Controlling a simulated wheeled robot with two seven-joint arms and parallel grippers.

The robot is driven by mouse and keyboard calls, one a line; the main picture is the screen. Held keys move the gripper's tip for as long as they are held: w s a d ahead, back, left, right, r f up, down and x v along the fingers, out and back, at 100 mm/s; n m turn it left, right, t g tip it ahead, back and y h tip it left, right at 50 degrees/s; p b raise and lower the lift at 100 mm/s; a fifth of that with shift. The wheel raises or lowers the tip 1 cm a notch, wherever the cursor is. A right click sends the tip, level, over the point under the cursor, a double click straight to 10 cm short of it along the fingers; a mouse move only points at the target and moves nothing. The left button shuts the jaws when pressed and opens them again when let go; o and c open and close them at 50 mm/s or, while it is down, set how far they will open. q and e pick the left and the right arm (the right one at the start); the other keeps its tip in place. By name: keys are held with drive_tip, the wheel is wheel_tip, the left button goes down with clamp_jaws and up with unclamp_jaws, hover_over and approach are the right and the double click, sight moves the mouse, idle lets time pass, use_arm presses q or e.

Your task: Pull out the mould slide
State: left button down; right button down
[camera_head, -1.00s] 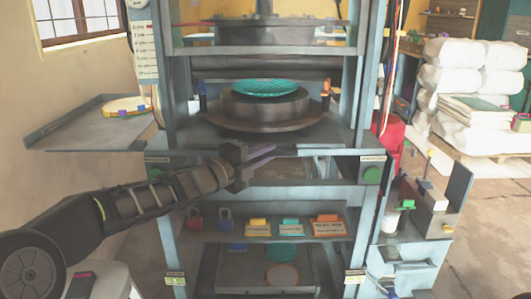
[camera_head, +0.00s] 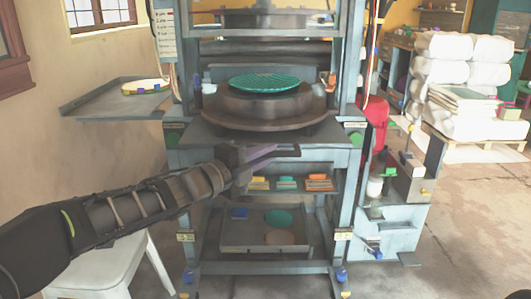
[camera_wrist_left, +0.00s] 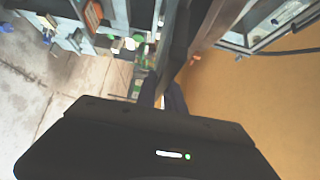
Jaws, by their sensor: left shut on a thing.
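The mould slide (camera_head: 225,147) is a grey-blue plate drawn out toward me from the press. It carries a dark round mould (camera_head: 262,107) with a teal ribbed disc (camera_head: 264,82) on top. My left gripper (camera_head: 270,155) is at the slide's front edge, shut on its handle, which is mostly hidden by the fingers. In the left wrist view the dark fingers (camera_wrist_left: 172,92) show close together, and the grip itself is unclear. My right gripper is in neither view.
The press frame (camera_head: 349,60) stands behind the slide. A lower shelf (camera_head: 231,238) holds several small items. A side tray (camera_head: 95,104) is at left, a white stool (camera_head: 118,268) below my left arm. A grey side unit (camera_head: 395,225) and white sacks (camera_head: 440,75) are at right.

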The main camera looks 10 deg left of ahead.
use_arm(q)
drive_tip(key=shift+s+d, duration=0.15)
drive_tip(key=shift+s, duration=0.75)
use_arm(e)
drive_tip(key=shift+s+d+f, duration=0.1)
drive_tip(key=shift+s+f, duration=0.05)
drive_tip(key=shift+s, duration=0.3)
use_arm(q)
drive_tip(key=c, duration=1.7)
unclamp_jaws()
